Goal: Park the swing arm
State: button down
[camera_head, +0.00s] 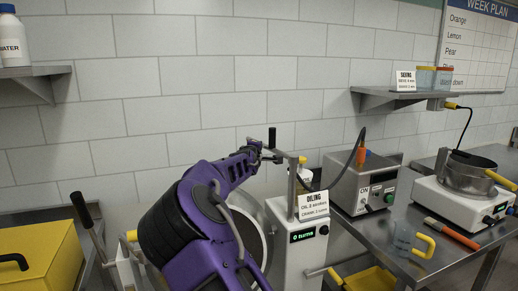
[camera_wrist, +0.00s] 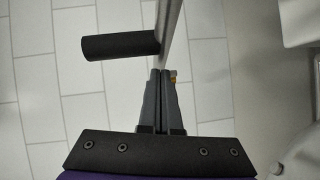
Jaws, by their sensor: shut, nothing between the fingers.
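The swing arm (camera_head: 291,156) is a thin grey bar at the top of a grey post, beside the white machine with the oiling sign. Its black handle (camera_head: 272,138) stands upright on the bar. In the wrist view, the handle (camera_wrist: 120,45) sticks out to the left from the pale bar (camera_wrist: 172,28). My gripper (camera_head: 262,154) is at the bar, close to the handle. In the wrist view, my gripper (camera_wrist: 162,72) is shut and empty, its fingertips just at the bar's near side. I cannot tell whether they touch it.
The white machine (camera_head: 305,250) carries a small green display. A round drum (camera_head: 255,225) is partly hidden behind my purple arm. A grey control box (camera_head: 365,185) and a hotplate with a pot (camera_head: 468,172) stand right. A yellow box (camera_head: 40,258) is left.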

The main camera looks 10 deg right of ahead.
aim_at(267, 146)
jog(key=shift+d, duration=0.1)
jog(key=shift+w+d+b, duration=0.2)
jog(key=shift+w+d, duration=0.35)
jog(key=shift+d, duration=0.2)
jog(key=shift+w+d+b, duration=0.2)
jog(key=shift+w+d, duration=0.3)
jog(key=shift+d, duration=0.25)
